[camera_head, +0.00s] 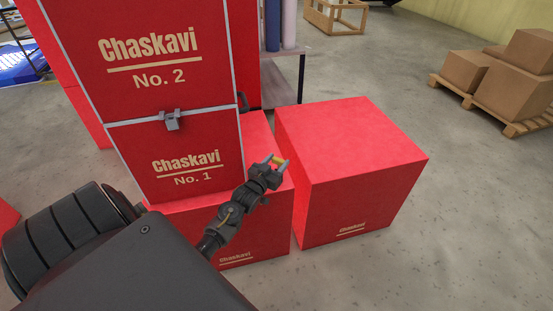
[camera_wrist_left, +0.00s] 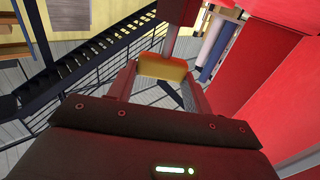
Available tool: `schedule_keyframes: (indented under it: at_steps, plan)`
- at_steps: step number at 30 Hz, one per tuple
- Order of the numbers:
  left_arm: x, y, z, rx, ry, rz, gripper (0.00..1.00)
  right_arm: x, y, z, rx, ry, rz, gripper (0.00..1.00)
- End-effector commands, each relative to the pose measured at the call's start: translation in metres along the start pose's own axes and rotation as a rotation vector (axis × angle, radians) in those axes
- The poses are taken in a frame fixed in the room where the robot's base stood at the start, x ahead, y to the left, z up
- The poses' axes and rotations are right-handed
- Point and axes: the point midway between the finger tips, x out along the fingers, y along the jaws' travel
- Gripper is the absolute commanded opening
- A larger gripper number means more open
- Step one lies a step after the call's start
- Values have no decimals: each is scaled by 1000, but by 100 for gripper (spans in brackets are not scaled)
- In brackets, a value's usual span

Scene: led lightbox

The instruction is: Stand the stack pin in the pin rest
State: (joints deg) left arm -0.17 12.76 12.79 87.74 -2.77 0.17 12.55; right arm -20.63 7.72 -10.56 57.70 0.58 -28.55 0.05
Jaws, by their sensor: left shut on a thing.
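My left gripper (camera_head: 275,168) is shut on the stack pin, whose small yellow part (camera_head: 281,161) shows between the fingertips, over the low red box right of the cases. In the left wrist view the stack pin (camera_wrist_left: 162,69) has a yellow block between the two fingers of the left gripper (camera_wrist_left: 160,78). A grey rod runs up from that block to a dark red piece at the top edge; whether they touch I cannot tell. I cannot make out the pin rest in either view. My right gripper is not in view.
Red cases No. 2 (camera_head: 150,50) and No. 1 (camera_head: 185,160) stand stacked, with a grey latch (camera_head: 172,121) at their seam. A large red box (camera_head: 350,150) stands to the right. Cartons (camera_head: 515,90) lie on a pallet at the far right. Open floor lies between.

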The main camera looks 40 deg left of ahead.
Motion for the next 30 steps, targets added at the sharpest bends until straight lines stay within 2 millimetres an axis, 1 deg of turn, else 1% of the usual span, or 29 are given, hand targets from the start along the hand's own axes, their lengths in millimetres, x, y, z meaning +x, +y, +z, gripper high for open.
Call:
schedule_keyframes:
  at_steps: [30]
  plan:
    - [0, 0, 26, 0, 0, 0, 28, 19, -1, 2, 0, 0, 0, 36]
